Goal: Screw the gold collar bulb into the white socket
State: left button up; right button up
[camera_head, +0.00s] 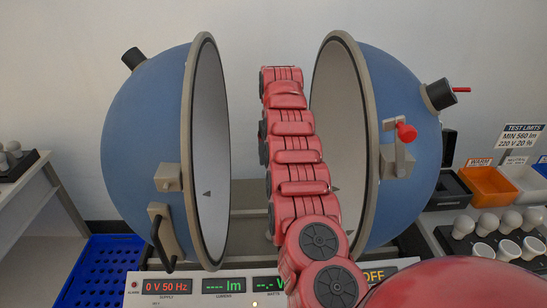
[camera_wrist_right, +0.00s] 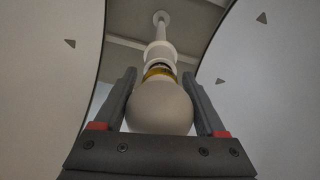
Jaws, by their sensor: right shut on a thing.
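My right gripper (camera_wrist_right: 160,88) is shut on the gold collar bulb, one finger on each side of its pale round globe (camera_wrist_right: 160,108). The gold collar (camera_wrist_right: 160,72) shows just beyond the globe. The white socket (camera_wrist_right: 160,52) is at the end of a white stem and lines up with the bulb. The collar is at the mouth of the socket; I cannot tell whether the threads are engaged. In the head view my red right arm reaches between the sphere halves and hides the bulb and socket. My left gripper is in neither view.
The blue left half (camera_head: 150,130) and right half (camera_head: 410,130) of the sphere stand open around my arm. A display panel (camera_head: 205,284) is in front. Bulbs on a dark rack (camera_head: 490,240), an orange bin (camera_head: 488,186) and a blue crate (camera_head: 100,270) stand to the sides.

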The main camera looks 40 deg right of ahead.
jog(key=m+p, duration=0.1)
jog(key=m, duration=0.1)
jog(key=m+p, duration=0.4)
jog(key=shift+r+m+h, duration=0.3)
jog(key=shift+m, duration=0.1)
jog(key=shift+f+m+g+p, duration=0.3)
jog(key=shift+f+m+p, duration=0.05)
jog(key=shift+m, duration=0.15)
jog(key=o, duration=1.3)
jog(key=shift+c, duration=0.2)
